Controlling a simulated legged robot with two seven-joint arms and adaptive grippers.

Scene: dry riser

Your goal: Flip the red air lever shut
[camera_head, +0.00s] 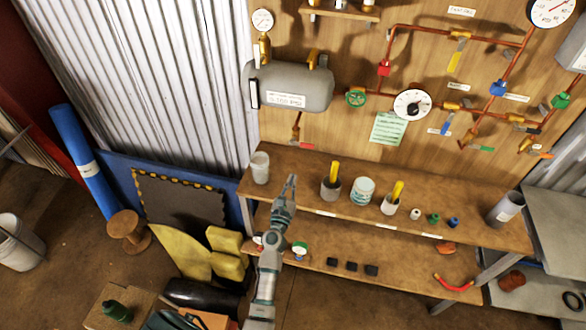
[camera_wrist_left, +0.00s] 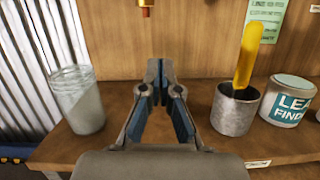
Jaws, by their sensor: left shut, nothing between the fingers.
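A small red lever (camera_head: 307,146) sits on a short copper pipe with a brass valve (camera_head: 297,128) under the grey tank (camera_head: 295,88) on the wooden wall. It points to the right, roughly level. My left gripper (camera_head: 291,180) is in front of the bench shelf, below the lever in the picture and apart from it. The left wrist view shows its fingers (camera_wrist_left: 160,66) with tips together and nothing between them. A copper pipe end (camera_wrist_left: 146,8) shows above the tips there; the red lever is not visible in that view. My right gripper is not in view.
A glass jar (camera_head: 260,167) stands left of my gripper on the wooden bench (camera_head: 440,222). A grey cup with a yellow handle (camera_head: 331,186) and a leak-finder tub (camera_head: 363,190) stand to its right. Other coloured levers and gauges are on the wall at right.

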